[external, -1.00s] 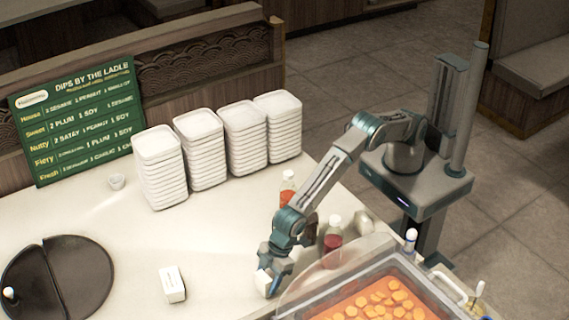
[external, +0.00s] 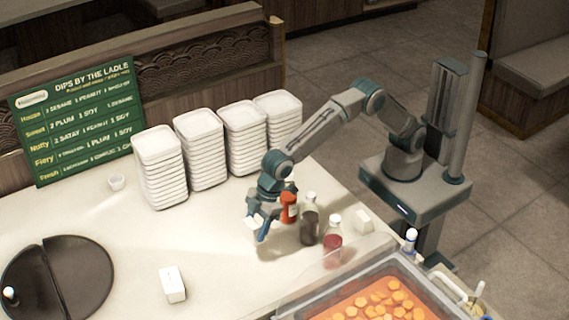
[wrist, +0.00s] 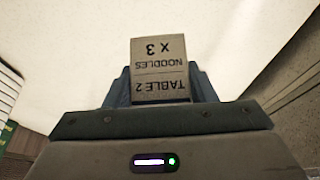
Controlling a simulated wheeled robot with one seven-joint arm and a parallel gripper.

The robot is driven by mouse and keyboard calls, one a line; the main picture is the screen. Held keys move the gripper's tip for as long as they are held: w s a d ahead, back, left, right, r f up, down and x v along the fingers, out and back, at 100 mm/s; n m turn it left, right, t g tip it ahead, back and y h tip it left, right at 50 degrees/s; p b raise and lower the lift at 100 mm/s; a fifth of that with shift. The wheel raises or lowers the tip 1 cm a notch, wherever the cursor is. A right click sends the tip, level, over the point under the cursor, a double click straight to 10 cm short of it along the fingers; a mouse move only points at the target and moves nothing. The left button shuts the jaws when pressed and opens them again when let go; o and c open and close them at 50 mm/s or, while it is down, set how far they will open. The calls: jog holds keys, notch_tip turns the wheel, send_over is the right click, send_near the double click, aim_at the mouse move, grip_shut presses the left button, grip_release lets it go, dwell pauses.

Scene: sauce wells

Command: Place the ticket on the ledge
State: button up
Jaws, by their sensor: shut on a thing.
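The ticket (wrist: 160,70) is a small pale card that reads "TABLE 2 NOODLES x 3", upside down in the wrist view. My gripper (wrist: 160,92) is shut on it, and the card stands out beyond the fingers. In the external view my gripper (external: 257,229) is above the counter, left of the sauce bottles, with the white ticket (external: 253,222) at its tip. I cannot tell which surface is the ledge.
Sauce bottles (external: 333,247) stand close right of my gripper. Stacked white trays (external: 200,150) stand behind it, before a green menu board (external: 75,115). A white block (external: 172,284) and dark round lids (external: 80,275) are left. Food wells (external: 375,300) are front right.

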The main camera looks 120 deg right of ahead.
aim_at(253, 220)
notch_tip(253, 220, up, 5)
jog(key=shift+r, duration=0.1)
jog(key=s+a+n+y+b, duration=0.2)
jog(key=s+a+n+b, duration=0.45)
jog(key=s+a, duration=1.65)
jog(key=s+a+n+g+b, duration=0.1)
jog(key=s+a+b, duration=0.15)
jog(key=s, duration=0.25)
jog(key=s+a+n+b, duration=0.1)
jog(key=s+a, duration=0.2)
jog(key=s, duration=0.2)
notch_tip(253, 220, down, 7)
jog(key=s, duration=0.1)
jog(key=shift+y, duration=0.4)
jog(key=s+a+f, duration=0.1)
jog(key=a+f, duration=0.1)
jog(key=a, duration=0.1)
jog(key=s+a+f, duration=0.2)
jog(key=a, duration=0.2)
jog(key=s+a+f, duration=0.1)
jog(key=a+f, duration=0.1)
jog(key=a, duration=0.2)
jog(key=shift+s+a+f, duration=0.1)
jog(key=shift+s+f, duration=0.15)
jog(key=shift+f, duration=2.2)
